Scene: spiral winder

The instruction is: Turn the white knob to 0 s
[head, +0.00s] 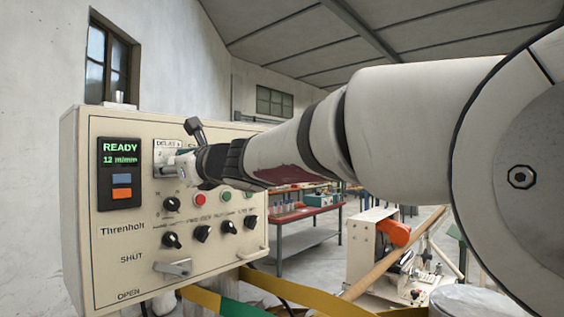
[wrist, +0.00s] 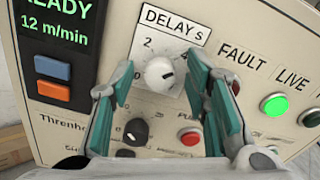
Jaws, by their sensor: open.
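The white knob (wrist: 158,77) sits on the DELAY s dial plate (wrist: 146,57) of the cream control panel. Its short dark mark lies right of its centre. My gripper (wrist: 160,62) is open, with one teal-padded finger on each side of the knob and a visible gap on both sides. In the head view my gripper (head: 187,164) is at the dial plate (head: 166,146) and largely hides the knob.
Left of the dial, a display (head: 120,152) reads READY and 12 m/min, above blue and orange buttons. Close below are a black knob (wrist: 136,131) and a red button (wrist: 190,136). A green LIVE lamp (wrist: 275,104) is at right. A lever (head: 173,268) sits lower on the panel.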

